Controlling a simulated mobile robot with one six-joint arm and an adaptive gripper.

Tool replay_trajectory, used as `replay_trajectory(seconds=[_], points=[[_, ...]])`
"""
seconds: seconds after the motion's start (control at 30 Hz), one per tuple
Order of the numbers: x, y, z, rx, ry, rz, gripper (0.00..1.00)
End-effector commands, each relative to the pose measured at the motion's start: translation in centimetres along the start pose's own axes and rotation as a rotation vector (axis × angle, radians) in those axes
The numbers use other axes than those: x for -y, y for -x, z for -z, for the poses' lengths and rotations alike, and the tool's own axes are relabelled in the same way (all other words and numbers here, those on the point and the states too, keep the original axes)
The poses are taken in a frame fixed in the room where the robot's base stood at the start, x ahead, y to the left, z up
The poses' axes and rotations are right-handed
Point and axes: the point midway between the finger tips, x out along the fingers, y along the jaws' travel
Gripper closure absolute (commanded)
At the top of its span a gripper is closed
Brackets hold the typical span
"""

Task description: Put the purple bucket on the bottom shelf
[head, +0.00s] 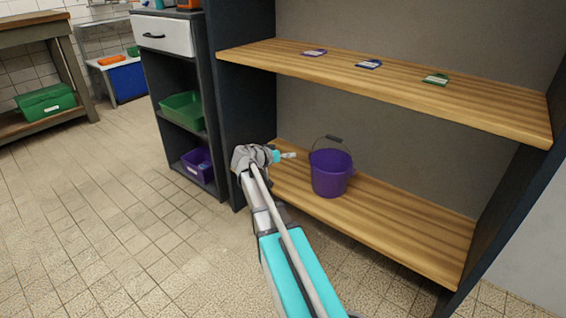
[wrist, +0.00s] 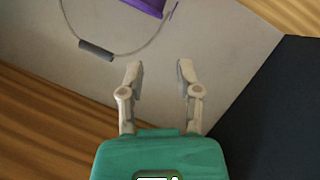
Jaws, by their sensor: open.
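The purple bucket (head: 331,172) stands upright on the wooden bottom shelf (head: 400,228) in the head view, with its wire handle raised. My gripper (head: 288,155) is just left of the bucket, apart from it. In the wrist view my gripper (wrist: 159,75) has its two fingers spread with nothing between them. Part of the bucket (wrist: 148,5) shows at the top edge of the wrist view, with the handle's dark grip (wrist: 96,50) to the left, beyond the fingertips. Most of the bucket is outside that view.
The upper shelf (head: 390,84) holds purple, blue and green flat labelled items above my arm. Dark side panels (head: 245,100) bound the shelf unit. A smaller unit at left holds a green bin (head: 183,111) and a purple bin (head: 197,164). The tiled floor at left is clear.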

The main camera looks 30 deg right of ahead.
Motion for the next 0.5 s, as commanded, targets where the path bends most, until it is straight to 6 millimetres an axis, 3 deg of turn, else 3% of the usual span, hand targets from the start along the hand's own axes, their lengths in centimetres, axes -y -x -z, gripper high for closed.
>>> replay_trajectory(seconds=[0.27, 0.5], points=[[-0.1, 1.4, -2.6, 0.078, 0.048, 0.047, 0.56], [-0.1, 5.6, -9.2, 0.282, 0.195, 0.206, 0.56]])
